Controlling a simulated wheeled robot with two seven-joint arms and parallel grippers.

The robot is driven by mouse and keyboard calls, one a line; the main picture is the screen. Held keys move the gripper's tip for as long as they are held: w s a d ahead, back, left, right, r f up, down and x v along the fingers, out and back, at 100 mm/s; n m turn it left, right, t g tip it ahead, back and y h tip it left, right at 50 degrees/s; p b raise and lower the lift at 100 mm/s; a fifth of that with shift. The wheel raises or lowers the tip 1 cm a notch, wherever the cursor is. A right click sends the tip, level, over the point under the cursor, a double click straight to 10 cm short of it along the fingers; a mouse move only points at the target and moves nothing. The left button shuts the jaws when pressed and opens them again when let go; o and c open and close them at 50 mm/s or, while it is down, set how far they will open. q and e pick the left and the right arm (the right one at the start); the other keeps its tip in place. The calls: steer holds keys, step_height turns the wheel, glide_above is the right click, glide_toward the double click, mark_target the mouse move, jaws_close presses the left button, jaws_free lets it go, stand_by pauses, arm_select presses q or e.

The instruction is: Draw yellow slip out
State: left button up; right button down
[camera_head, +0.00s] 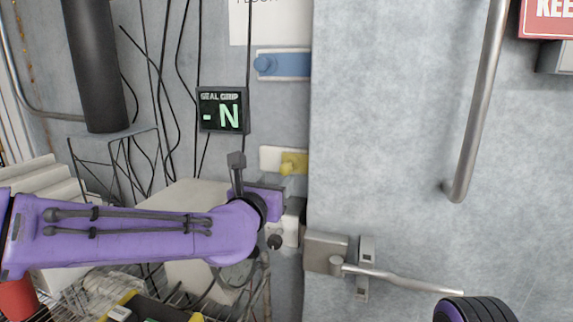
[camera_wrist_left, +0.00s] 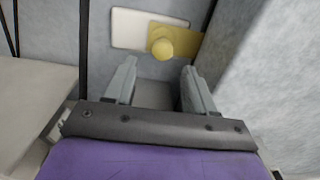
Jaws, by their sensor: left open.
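The yellow slip (camera_head: 293,162) sits against a white plate (camera_head: 270,158) on the grey wall, with a round yellow knob on its front. In the left wrist view the yellow slip (camera_wrist_left: 186,46) and its knob (camera_wrist_left: 162,49) show just beyond my fingertips, with the white plate (camera_wrist_left: 126,30) to the left. My left gripper (camera_wrist_left: 158,75) is open and empty, its two fingers pointing at the knob, apart from it. In the head view my purple left arm comes from the left and the fingers of the left gripper are mostly hidden.
A blue slip (camera_head: 288,66) with a knob is higher on the wall, beside a small "-N" display (camera_head: 223,110). A latch handle (camera_head: 390,277) and a long door bar (camera_head: 478,100) stand out at right. Cables and a wire basket fill the left.

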mark_target(284, 169)
arm_select(q)
steer(key=p+x, duration=0.3)
steer(key=x, duration=0.5)
steer(key=shift+w+d+p, duration=0.1)
steer(key=shift+w+p, duration=0.1)
steer(key=shift+p, duration=0.15)
steer(key=shift+s+r, duration=0.4)
steer(key=shift+s, duration=0.2)
steer(key=c, duration=0.5)
jaws_close()
arm_select(e)
steer(key=r, duration=0.2)
steer(key=s+r, duration=0.1)
steer(key=r, duration=0.1)
steer(key=shift+s+r, duration=0.15)
steer(key=shift+r, duration=0.1)
